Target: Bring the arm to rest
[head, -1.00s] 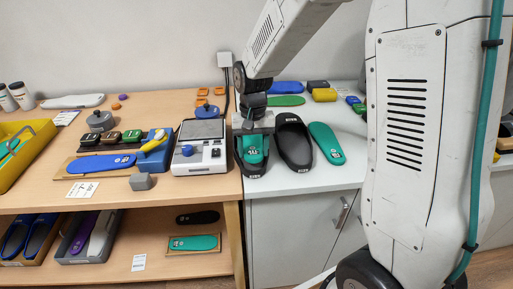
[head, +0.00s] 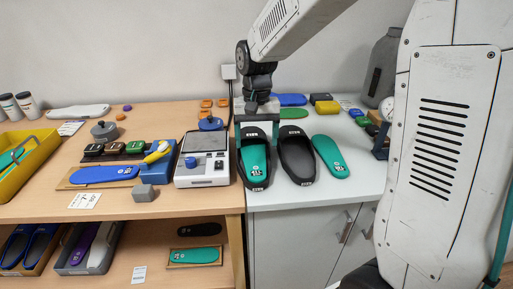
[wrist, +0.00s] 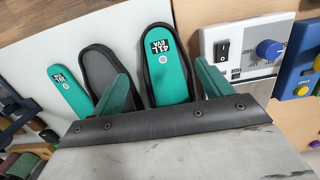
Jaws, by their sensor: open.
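The fingers hide part of the sandal's far end in the head view.
A second black sandal (head: 297,155) and a loose green insole (head: 330,156) lie to the right. A white device (head: 202,160) with a blue knob stands on the wooden table at left.

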